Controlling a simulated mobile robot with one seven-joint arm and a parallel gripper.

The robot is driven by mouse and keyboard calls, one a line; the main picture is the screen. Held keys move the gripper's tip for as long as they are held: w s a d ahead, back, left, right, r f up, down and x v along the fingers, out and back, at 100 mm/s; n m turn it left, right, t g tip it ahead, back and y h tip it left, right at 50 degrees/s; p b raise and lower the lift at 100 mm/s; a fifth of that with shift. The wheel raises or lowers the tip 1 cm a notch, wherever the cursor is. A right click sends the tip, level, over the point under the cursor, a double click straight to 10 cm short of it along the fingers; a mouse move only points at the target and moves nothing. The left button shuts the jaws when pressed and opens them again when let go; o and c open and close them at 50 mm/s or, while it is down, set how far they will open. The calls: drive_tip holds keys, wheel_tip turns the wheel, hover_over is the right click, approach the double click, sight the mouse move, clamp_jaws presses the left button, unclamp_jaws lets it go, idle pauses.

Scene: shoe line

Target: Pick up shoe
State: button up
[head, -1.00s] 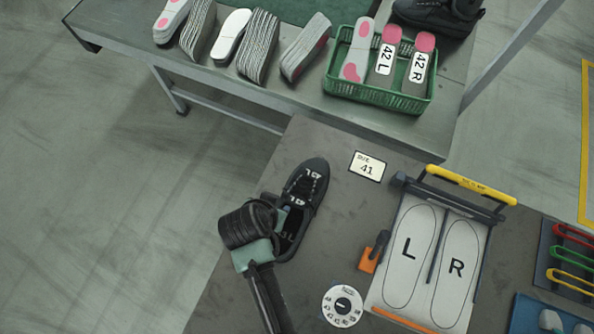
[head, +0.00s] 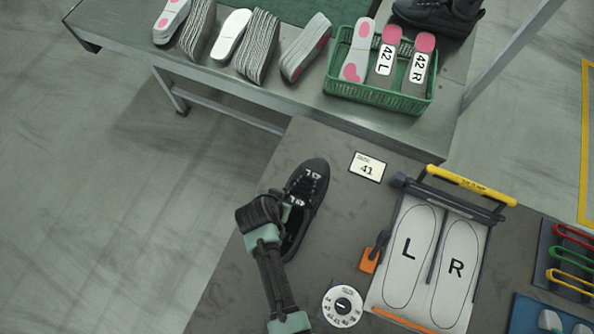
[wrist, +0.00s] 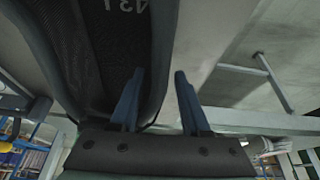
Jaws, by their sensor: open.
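A black lace-up shoe (head: 312,182) stands on the grey table near its left edge, toe toward the back. My gripper (head: 285,207) is over the heel end of the shoe and partly covers its opening; its fingertips are hard to make out in the head view. In the wrist view my gripper (wrist: 159,73) is open. The shoe's rim (wrist: 168,50) runs between the fingers, the left finger over the dark inside and the right finger outside. Printed characters show inside the shoe. I cannot tell whether either finger touches it.
A sizing board (head: 388,292) marked L and R, with a yellow bar, lies right of the shoe. A white dial (head: 342,306) and a card (head: 368,167) reading 41 are nearby. A green basket (head: 377,103) with insoles stands on the back bench, beside stacked insoles and a dark shoe.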

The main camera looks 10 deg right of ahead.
drive_tip(key=shift+c, duration=0.3)
clamp_jaws()
idle(1.1)
